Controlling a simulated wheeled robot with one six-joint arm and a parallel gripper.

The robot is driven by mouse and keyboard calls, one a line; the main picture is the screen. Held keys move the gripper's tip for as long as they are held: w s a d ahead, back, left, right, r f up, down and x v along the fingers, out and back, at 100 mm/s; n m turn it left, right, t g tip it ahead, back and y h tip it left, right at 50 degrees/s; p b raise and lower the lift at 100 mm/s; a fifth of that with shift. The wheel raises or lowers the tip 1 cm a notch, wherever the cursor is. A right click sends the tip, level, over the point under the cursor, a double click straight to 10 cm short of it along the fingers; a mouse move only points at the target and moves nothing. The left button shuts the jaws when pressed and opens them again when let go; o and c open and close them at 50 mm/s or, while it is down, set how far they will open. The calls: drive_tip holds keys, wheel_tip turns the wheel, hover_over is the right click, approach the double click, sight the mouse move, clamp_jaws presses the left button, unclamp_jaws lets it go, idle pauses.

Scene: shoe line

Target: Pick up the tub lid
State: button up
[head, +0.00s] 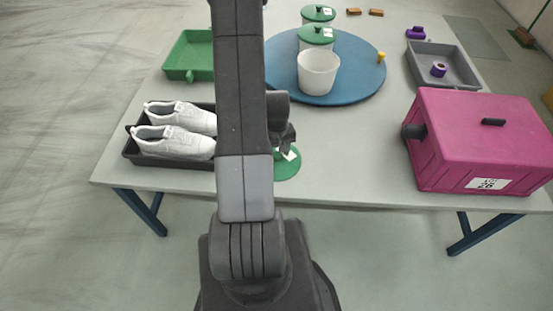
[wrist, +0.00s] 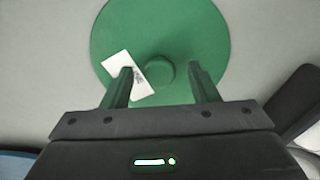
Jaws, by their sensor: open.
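The tub lid (head: 287,167) is a round green disc lying flat on the table near the front edge, partly hidden behind my arm in the head view. In the wrist view the lid (wrist: 195,30) fills the upper middle, with a round knob (wrist: 160,74) at its centre and a white label (wrist: 122,72). My gripper (wrist: 160,72) is open, one finger on each side of the knob with gaps between. The left finger overlaps the label in the picture. Whether the fingers touch the lid I cannot tell. The gripper also shows in the head view (head: 288,148).
A black tray (head: 133,152) with white shoes (head: 178,140) stands left of the lid. A blue round board (head: 350,92) holds a lidless white tub (head: 318,72) and lidded tubs. A magenta box (head: 475,140) stands at right. Table between lid and box is clear.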

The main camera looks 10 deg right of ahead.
drive_tip(key=c, duration=1)
drive_tip(key=shift+r, duration=0.15)
